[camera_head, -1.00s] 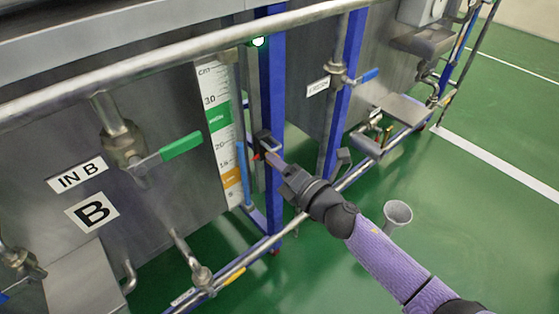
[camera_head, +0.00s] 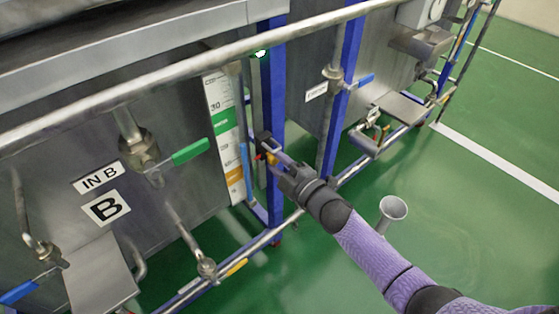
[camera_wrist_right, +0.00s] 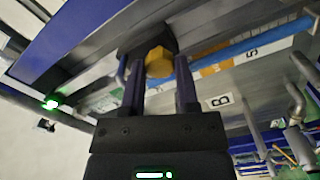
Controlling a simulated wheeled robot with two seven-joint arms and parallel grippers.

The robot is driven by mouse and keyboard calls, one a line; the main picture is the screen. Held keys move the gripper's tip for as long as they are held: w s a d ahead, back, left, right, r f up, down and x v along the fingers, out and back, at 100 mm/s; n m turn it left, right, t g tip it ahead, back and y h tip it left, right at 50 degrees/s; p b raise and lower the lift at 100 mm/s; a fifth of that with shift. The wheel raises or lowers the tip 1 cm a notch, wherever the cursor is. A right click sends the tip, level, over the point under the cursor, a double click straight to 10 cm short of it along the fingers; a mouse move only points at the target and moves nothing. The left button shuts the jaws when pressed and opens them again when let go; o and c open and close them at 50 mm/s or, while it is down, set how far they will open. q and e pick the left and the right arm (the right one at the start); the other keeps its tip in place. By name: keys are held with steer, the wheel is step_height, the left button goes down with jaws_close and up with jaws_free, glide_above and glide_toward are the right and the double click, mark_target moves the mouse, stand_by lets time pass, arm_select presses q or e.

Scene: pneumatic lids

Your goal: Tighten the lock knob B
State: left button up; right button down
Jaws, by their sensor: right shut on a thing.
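The lock knob B is a small yellow knob (camera_wrist_right: 158,62) on a dark block (camera_head: 264,141) at the blue post beside the level scale. My right gripper (camera_wrist_right: 159,72) has its two dark fingers on either side of the knob, shut on it. In the head view the right gripper (camera_head: 276,162) reaches the block from the lower right and hides most of the knob; a little yellow shows between the fingers. A small red part shows just left of the fingers. My left gripper is not in view.
The tank panel with the "B" label (camera_head: 106,208) and a green-handled valve (camera_head: 190,151) is at the left. A long steel rail (camera_head: 180,69) crosses above the gripper. A grey funnel (camera_head: 393,210) stands near my right arm. Green floor is open at the right.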

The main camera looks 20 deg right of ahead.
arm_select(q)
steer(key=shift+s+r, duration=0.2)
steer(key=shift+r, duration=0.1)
arm_select(e)
steer(key=shift+m, duration=0.5)
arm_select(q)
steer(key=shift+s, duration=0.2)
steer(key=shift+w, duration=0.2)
arm_select(e)
steer(key=c, duration=0.6)
jaws_free()
steer(key=shift+o, duration=1.3)
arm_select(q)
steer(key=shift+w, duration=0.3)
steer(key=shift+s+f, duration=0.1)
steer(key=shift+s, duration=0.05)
